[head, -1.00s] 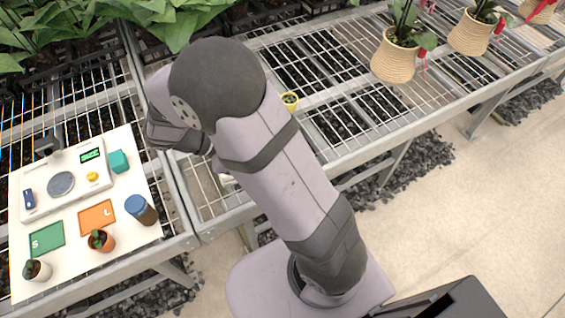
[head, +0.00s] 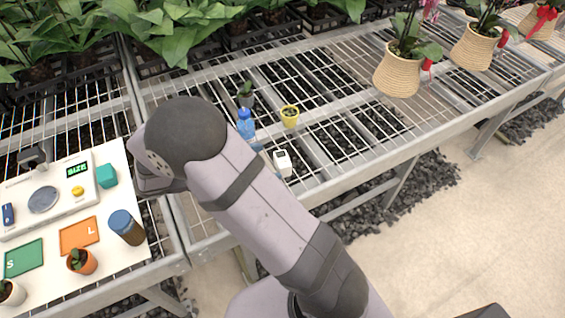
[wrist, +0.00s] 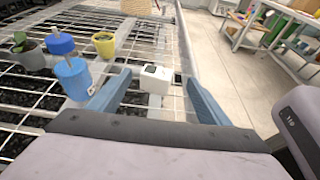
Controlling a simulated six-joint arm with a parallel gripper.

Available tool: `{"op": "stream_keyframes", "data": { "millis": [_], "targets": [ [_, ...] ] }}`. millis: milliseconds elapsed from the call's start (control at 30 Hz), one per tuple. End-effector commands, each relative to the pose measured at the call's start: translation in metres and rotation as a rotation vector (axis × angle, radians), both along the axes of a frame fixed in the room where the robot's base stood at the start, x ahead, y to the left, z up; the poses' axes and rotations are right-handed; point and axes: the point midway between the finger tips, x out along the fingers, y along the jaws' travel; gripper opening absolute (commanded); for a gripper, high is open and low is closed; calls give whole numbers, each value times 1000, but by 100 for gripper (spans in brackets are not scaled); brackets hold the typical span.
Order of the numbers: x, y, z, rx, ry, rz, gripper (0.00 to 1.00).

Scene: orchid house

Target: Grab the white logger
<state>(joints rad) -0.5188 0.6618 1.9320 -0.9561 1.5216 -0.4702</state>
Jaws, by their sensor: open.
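The white logger (head: 282,163) is a small white box with a dark display, standing on the wire bench near its front edge. In the wrist view the white logger (wrist: 156,79) lies ahead of my gripper (wrist: 155,92), between the lines of its two blue fingers. The fingers are spread apart and hold nothing. The logger looks a little beyond the fingertips; the exact gap cannot be told. In the head view my arm hides most of the gripper.
Left of the logger stand a blue bottle (head: 245,125), a yellow pot (head: 289,116) and a grey pot with a seedling (head: 246,97). A white board (head: 110,238) with a scale and small pots lies at left. The mesh right of the logger is clear.

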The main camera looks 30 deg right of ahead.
Motion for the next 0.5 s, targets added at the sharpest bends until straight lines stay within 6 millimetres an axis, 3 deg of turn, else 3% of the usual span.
{"op": "stream_keyframes", "data": {
  "millis": [500],
  "targets": [
    [3,-44,-19,0,2,-2,71]
  ]
}}
